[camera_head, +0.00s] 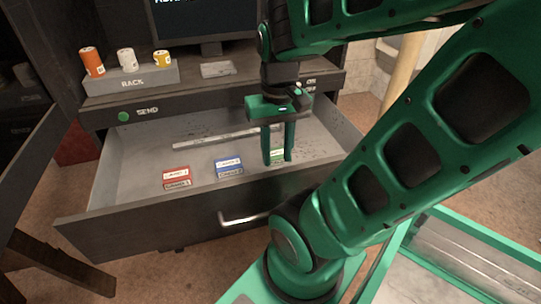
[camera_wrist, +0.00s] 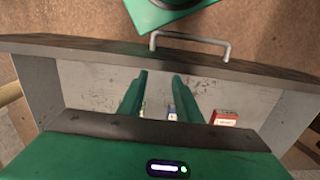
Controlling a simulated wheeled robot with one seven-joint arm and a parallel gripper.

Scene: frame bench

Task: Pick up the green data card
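The green data card (camera_head: 277,154) lies in the open drawer, at the right of the row of cards, and is partly hidden by my gripper's fingers in the head view. My gripper (camera_head: 277,161) points down into the drawer over this card. Its two green fingers are apart, with nothing seen held between them. In the wrist view my gripper (camera_wrist: 160,75) also shows a gap between the fingers.
A blue card (camera_head: 229,167) and a red card (camera_head: 177,177) lie to the left in the drawer (camera_head: 115,180). The drawer's front wall and handle (camera_head: 243,219) stand nearest. A shelf block marked BACK (camera_head: 132,82) holds three small cylinders. A monitor (camera_head: 205,20) stands behind.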

